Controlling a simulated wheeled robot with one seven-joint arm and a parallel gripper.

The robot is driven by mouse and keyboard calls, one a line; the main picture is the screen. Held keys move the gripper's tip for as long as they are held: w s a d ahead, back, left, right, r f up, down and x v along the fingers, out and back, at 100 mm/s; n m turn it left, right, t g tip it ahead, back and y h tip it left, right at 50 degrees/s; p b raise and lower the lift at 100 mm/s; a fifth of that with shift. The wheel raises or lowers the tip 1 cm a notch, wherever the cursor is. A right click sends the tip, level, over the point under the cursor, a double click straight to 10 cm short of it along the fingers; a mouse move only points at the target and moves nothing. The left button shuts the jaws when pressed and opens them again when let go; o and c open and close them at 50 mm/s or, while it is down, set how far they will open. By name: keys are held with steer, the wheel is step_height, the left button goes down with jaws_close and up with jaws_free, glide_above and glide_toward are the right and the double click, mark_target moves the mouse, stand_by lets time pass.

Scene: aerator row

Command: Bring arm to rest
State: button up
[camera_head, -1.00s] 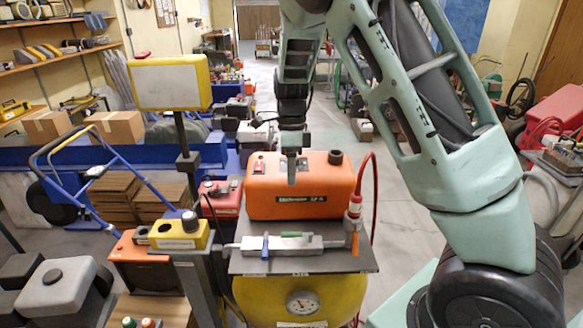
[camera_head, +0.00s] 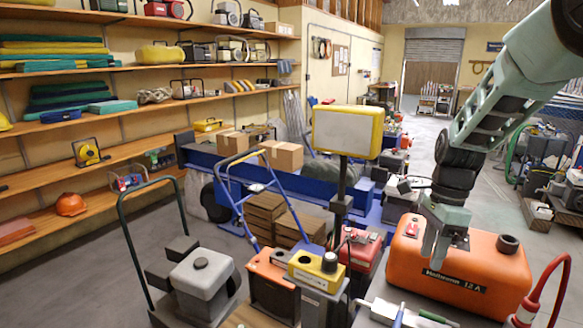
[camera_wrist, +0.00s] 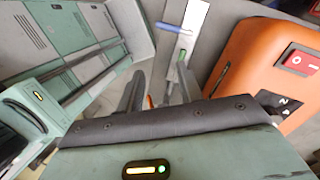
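My arm reaches in from the upper right of the head view, bent at its joints. My gripper (camera_head: 436,256) points down just in front of the orange machine (camera_head: 475,262), overlapping it in the picture. In the wrist view my gripper (camera_wrist: 160,75) has its two fingers apart with nothing between them. A grey metal tool with a green mark (camera_wrist: 180,60) lies beyond the fingertips. The orange machine (camera_wrist: 262,70), with a red switch, is close on the right of the wrist view. Contact between gripper and machine cannot be told.
A yellow-framed panel on a post (camera_head: 347,132) stands left of my gripper. A yellow control box (camera_head: 315,270) and a blue hand truck (camera_head: 240,195) are further left. A red hose (camera_head: 548,285) rises at the right. Open floor (camera_head: 425,125) lies behind.

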steer(key=s+a+n, duration=0.5)
steer(key=s+n, duration=0.3)
steer(key=n, duration=0.1)
steer(key=s+a+n+t+b, duration=0.1)
steer(key=s+a+n, duration=0.5)
steer(key=s+n, duration=0.2)
steer(key=s+a+n+t+h, duration=0.1)
steer(key=s+a+n, duration=0.4)
steer(key=s+n, duration=0.4)
steer(key=shift+a+r+n, duration=0.35)
steer(key=shift+r+n, duration=0.1)
steer(key=shift+n, duration=0.35)
